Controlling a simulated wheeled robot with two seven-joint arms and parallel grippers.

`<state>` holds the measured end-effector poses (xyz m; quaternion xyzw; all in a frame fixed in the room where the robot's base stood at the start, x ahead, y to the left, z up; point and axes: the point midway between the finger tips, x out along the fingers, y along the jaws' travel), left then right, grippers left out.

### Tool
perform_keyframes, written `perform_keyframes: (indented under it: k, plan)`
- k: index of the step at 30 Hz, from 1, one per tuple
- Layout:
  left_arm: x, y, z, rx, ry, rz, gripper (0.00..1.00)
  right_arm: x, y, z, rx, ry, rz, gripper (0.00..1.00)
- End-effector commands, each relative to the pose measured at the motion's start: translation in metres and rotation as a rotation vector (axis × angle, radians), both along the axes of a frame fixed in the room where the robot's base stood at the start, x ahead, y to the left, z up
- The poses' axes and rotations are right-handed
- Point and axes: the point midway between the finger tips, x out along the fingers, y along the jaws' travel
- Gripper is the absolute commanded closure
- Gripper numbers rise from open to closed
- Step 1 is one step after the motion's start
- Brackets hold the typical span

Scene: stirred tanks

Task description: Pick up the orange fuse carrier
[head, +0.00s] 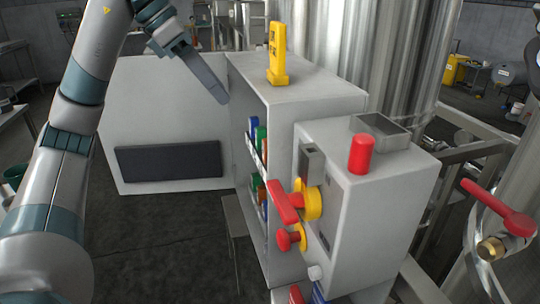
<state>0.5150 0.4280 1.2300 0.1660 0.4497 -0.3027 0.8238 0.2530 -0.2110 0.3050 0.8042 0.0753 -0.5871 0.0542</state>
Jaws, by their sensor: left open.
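My left gripper (215,88) is above and in front of the open grey cabinet (310,90), close to its upper left edge and the open door. It is seen from the side, with nothing visible in its jaws. Inside the cabinet, several coloured fuse carriers stand in rows, among them a blue one (254,130) and a green one (261,137). The cabinet's front edge and side box hide part of them. I cannot make out the orange carrier for certain. My right gripper is not in view.
The cabinet door (180,90) stands open to the left. A yellow device (278,55) stands on the cabinet top. A grey side box (385,190) carries a red-and-yellow switch (300,202) and a red cylinder (362,154). A red valve handle (500,207) is at the right.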

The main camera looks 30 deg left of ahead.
Motion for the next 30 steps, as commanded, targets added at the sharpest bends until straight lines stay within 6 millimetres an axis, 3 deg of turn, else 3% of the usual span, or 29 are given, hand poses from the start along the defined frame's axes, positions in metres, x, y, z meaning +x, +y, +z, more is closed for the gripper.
perform_keyframes:
  k: [8,24,30]
  plan:
    - [0.007,-0.006,-0.014,0.000,0.004,-0.002,0.59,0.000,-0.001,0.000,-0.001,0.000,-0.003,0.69]
    - [0.043,-0.038,-0.088,-0.001,0.003,-0.003,0.59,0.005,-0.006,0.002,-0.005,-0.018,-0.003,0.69]
    - [0.050,-0.044,-0.102,-0.002,0.002,-0.002,0.59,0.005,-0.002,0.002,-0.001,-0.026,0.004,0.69]
